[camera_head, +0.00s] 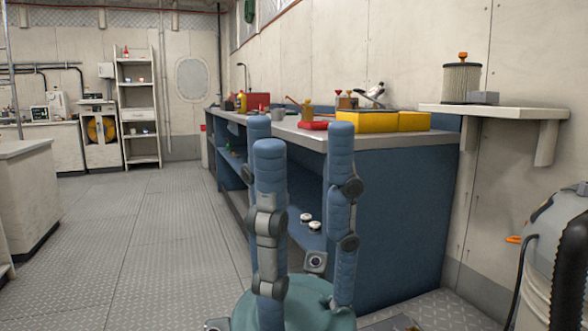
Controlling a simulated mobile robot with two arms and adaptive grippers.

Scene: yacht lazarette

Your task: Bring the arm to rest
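My two blue jointed arms stand folded and upright in the lower middle of the head view, above my round green base. The fingers of my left gripper cannot be made out; its arm's lower end runs down toward the base and the picture's bottom edge. My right gripper does not show as a separate shape. Nothing held can be seen in either arm.
A blue workbench (400,205) stands close behind and right of my arms, with yellow bins (367,122) and tools on top. A wall shelf (490,111) holds a filter cartridge (461,82). A grey machine (560,260) stands at the right. Floor (140,240) at left is clear.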

